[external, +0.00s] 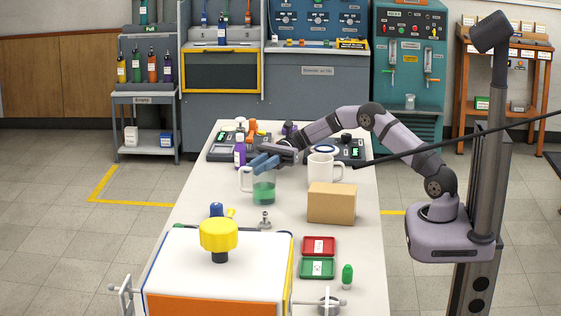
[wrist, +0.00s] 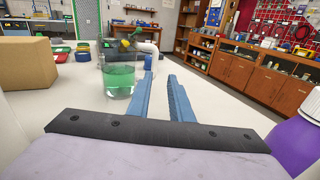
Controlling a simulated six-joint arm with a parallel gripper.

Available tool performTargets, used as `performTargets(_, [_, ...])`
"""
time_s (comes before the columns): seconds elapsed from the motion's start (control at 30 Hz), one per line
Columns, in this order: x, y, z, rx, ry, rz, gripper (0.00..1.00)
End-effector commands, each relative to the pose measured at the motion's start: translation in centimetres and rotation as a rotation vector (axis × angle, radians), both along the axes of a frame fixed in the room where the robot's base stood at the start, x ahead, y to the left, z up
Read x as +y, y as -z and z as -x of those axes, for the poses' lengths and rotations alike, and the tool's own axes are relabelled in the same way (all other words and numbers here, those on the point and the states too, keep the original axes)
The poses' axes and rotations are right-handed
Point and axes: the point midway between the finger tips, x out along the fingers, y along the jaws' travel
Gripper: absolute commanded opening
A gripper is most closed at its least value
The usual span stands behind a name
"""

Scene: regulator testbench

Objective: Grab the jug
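The jug (external: 264,190) is clear with green liquid in its lower part and a pale handle on its left side in the external view. It stands upright on the white table. In the wrist view the jug (wrist: 119,80) is just ahead and left of the fingers, with its white handle pointing right, in front of the finger gap. My gripper (external: 259,164) has blue fingers that overlap the jug's upper part in the external view. In the wrist view my gripper (wrist: 160,75) is open, with nothing between the fingers. The exact distance to the handle is hard to tell.
A white mug (external: 321,169) and a cardboard box (external: 331,204) stand right of the jug. A purple bottle (external: 240,155) is close behind-left of it and near my gripper at right in the wrist view (wrist: 299,145). A small metal weight-like piece (external: 265,221) lies in front.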

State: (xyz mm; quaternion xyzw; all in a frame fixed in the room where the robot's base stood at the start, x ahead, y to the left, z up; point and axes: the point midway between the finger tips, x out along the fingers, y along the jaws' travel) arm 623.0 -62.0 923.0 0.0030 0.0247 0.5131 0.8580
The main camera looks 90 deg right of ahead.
Motion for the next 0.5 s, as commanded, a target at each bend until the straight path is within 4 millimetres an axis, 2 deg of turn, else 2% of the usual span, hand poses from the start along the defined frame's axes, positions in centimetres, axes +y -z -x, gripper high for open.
performTargets(0.03, [1.0, 0.0, 0.1, -0.009, -0.027, -0.014, 0.19])
performTargets(0.1, [1.7, -0.1, 0.3, -0.021, -0.048, -0.027, 0.19])
performTargets(0.33, [2.4, -0.1, 0.1, -0.027, -0.057, -0.033, 0.19])
performTargets(0.5, [4.4, -0.2, -0.7, -0.026, -0.058, -0.031, 0.19])
